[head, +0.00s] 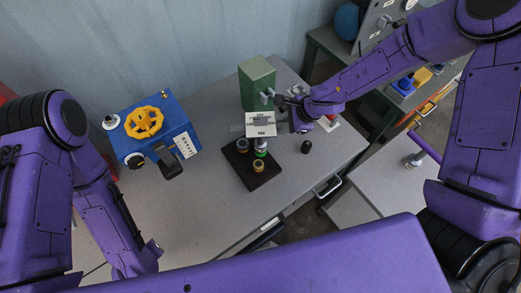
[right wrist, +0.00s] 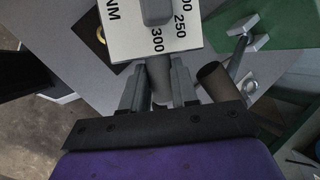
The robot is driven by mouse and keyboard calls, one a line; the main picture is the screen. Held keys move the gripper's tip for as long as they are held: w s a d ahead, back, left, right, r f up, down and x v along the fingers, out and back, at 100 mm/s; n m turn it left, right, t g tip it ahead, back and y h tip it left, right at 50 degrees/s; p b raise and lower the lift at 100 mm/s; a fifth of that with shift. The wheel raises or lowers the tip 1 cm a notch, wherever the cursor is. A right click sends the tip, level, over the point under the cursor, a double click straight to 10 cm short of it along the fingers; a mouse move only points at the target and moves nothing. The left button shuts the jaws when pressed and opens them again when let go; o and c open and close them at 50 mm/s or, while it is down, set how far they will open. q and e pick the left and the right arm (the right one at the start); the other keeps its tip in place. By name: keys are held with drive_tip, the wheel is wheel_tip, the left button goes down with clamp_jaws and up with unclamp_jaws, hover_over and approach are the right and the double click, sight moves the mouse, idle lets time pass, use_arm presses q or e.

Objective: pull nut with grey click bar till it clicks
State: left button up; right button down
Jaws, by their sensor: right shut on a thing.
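The grey click bar (right wrist: 160,86) carries a white scale plate (head: 262,124) marked NM with numbers. My right gripper (head: 291,104) is shut on the bar, just beside the green block. In the right wrist view its two fingers stand on either side of the bar, below the scale plate (right wrist: 140,40). A green block (head: 257,82) stands at the back of the table, with a grey metal fitting (head: 267,96) on its front. I cannot tell whether the bar sits on a nut there. My left gripper (head: 150,252) is low at the left, its fingers not clear.
A black board (head: 252,176) with several round sockets lies in front of the green block. A small black cylinder (head: 306,147) stands to its right. A blue box (head: 160,130) with a yellow handwheel (head: 144,122) stands at the left. The table's front middle is clear.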

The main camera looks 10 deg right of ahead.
use_arm(q)
drive_tip(key=shift+f+b, duration=1.2)
use_arm(e)
drive_tip(key=shift+f, duration=1.45)
use_arm(q)
drive_tip(key=shift+r, duration=0.1)
use_arm(e)
drive_tip(key=shift+r, duration=0.1)
use_arm(q)
drive_tip(key=shift+r+p, duration=0.45)
drive_tip(key=shift+p, duration=0.05)
use_arm(e)
drive_tip(key=shift+r, duration=0.1)
use_arm(q)
drive_tip(key=shift+r+p, duration=0.35)
use_arm(e)
drive_tip(key=shift+w, duration=0.15)
drive_tip(key=shift+d+n, duration=0.1)
drive_tip(key=shift+n, duration=0.2)
use_arm(q)
drive_tip(key=shift+r+p, duration=0.4)
drive_tip(key=shift+p, duration=0.05)
use_arm(e)
drive_tip(key=shift+r, duration=0.7)
use_arm(q)
drive_tip(key=shift+f, duration=0.1)
use_arm(e)
drive_tip(key=shift+r, duration=0.7)
